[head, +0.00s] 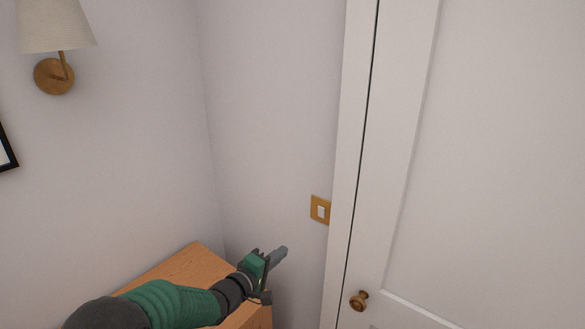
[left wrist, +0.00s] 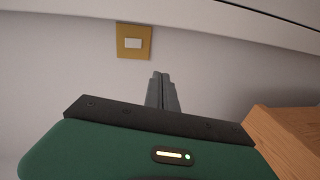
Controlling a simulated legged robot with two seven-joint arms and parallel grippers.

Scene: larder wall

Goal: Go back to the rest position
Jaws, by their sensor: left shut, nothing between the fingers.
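My left gripper (head: 281,253) reaches in from the lower left in the head view, above the right end of a wooden cabinet top. Its fingers are shut with nothing between them. They also show closed together in the left wrist view (left wrist: 161,78), pointing toward the wall. A brass light switch (head: 320,210) with a pale rocker is on the wall, above and to the right of the fingertips. The switch also shows in the left wrist view (left wrist: 133,41), up and left of the fingers and apart from them. My right gripper is in neither view.
The wooden cabinet (head: 190,267) stands in the corner under my left arm, and its edge shows in the left wrist view (left wrist: 285,135). A white door with a brass knob (head: 358,300) is at the right. A wall lamp (head: 55,75) hangs at the upper left.

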